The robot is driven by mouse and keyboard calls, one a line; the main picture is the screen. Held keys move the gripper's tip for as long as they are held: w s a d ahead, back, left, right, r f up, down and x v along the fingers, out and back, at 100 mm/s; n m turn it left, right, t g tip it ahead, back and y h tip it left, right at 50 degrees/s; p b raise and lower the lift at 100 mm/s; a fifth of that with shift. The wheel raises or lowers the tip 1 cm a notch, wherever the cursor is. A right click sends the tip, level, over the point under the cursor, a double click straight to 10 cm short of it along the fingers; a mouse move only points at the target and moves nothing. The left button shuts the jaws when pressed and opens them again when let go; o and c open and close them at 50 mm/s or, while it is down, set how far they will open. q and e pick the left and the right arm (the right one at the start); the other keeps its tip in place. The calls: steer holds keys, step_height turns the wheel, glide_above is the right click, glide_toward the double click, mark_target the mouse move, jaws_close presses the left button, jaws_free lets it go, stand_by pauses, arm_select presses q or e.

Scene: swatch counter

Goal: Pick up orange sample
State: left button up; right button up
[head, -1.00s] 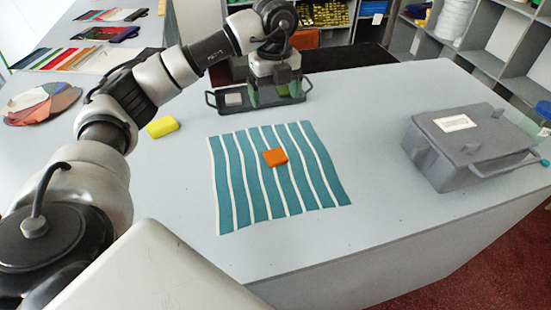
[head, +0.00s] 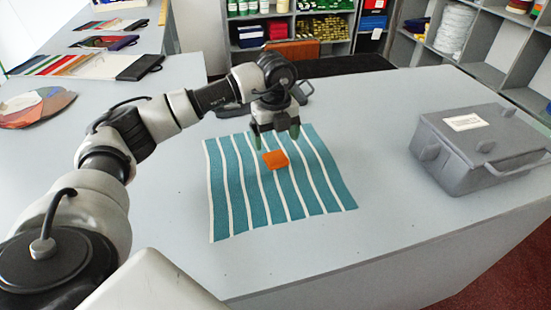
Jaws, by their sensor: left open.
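The orange sample (head: 275,160) is a small flat block lying on the teal-and-white striped cloth (head: 240,208), near the cloth's upper middle. My left gripper (head: 276,140) is open and empty. Its fingertips show just above the sample in the picture, over the cloth's far part, apart from the sample as far as I can see. The sample's top is in plain view. My right gripper is not in view.
A grey lidded case (head: 480,145) with a handle stands at the right of the counter. A dark tray (head: 306,88) is mostly hidden behind my left arm. Fabric swatches (head: 85,66) lie at the far left. The counter's front is clear.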

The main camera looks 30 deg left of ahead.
mark_target(275, 156)
arm_select(q)
step_height(275, 156, down, 4)
steer(key=shift+s+f+p, duration=0.1)
steer(key=shift+p, duration=0.7)
steer(key=shift+f, duration=0.6)
steer(key=c, duration=1)
steer(key=shift+r, duration=0.1)
